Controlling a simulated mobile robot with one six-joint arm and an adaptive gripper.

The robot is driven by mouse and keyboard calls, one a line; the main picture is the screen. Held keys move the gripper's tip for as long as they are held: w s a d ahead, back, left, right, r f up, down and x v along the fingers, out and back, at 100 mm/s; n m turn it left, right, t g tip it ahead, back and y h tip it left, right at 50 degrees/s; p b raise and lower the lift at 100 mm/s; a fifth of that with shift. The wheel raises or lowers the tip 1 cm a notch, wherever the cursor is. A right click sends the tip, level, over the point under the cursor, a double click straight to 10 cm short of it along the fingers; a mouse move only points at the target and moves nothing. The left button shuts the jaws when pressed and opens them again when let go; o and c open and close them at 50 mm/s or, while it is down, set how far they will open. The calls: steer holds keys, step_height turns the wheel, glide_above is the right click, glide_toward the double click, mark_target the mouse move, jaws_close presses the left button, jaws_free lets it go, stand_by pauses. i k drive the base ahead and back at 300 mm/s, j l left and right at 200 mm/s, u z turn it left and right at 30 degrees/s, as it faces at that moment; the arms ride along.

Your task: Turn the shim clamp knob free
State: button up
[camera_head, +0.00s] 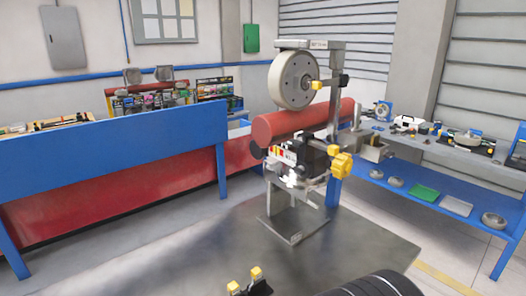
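A stand on the grey metal plate carries a grey wheel (291,80) above a red tube (300,122). A large yellow lobed knob (342,166) sits on the right side of the stand's black clamp block (311,158); it looks like the shim clamp knob, but I cannot read a label. Its thread and how tight it is do not show. My gripper (246,280) shows only in part at the bottom edge, as two separate yellow-tipped black fingers with a gap between them. It looks open and empty, well below and left of the knob, touching nothing visible.
Smaller yellow parts sit near the wheel (317,85) and left of the block (278,152). A metal lever (307,199) sticks out below. A blue bench (115,150) stands left, a blue-shelved bench (430,185) with trays right. The grey plate (350,240) is clear in front.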

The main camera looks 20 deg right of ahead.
mark_target(389, 155)
steer(key=z, duration=1.35)
